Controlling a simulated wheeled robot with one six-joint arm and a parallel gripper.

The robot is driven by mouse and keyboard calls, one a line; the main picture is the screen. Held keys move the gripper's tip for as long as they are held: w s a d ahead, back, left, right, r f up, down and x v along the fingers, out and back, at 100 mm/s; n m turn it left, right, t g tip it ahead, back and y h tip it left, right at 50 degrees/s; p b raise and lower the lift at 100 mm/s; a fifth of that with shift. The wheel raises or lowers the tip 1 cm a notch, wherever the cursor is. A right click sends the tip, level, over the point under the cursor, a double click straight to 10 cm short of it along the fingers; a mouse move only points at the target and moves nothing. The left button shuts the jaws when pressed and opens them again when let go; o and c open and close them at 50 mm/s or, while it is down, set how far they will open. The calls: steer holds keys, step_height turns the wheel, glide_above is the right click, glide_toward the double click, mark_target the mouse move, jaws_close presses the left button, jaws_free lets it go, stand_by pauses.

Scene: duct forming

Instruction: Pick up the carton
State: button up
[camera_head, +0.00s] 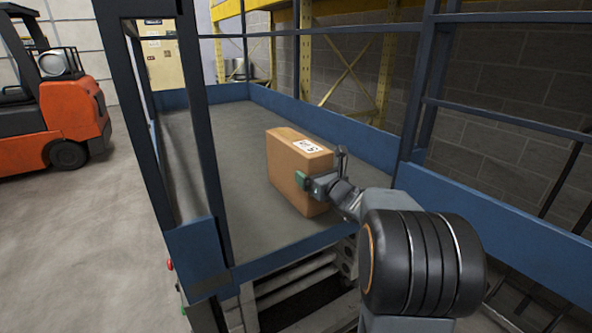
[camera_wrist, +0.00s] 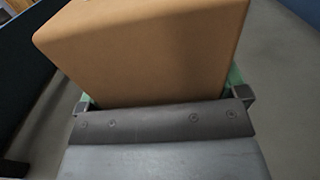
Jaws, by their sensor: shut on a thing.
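The carton (camera_head: 284,165) is a brown cardboard box with a white label on its top. In the head view it is at the near end of a grey platform (camera_head: 225,140) with blue edges. My gripper (camera_head: 318,180) reaches it from the right, with a green fingertip pad against its near side. In the wrist view the carton (camera_wrist: 145,45) fills the upper middle, between green pads at both sides of my gripper (camera_wrist: 165,95). The gripper is shut on it. The carton looks upright; I cannot tell whether its base touches the platform.
Blue posts and rails (camera_head: 205,130) frame the platform. A blue side wall (camera_head: 500,205) runs along the right, before a grey block wall (camera_head: 510,80). An orange forklift (camera_head: 72,115) stands at the left. The platform behind the carton is clear.

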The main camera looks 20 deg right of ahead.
steer(key=c, duration=0.6)
steer(key=shift+r, duration=0.2)
steer(key=shift+c, duration=0.2)
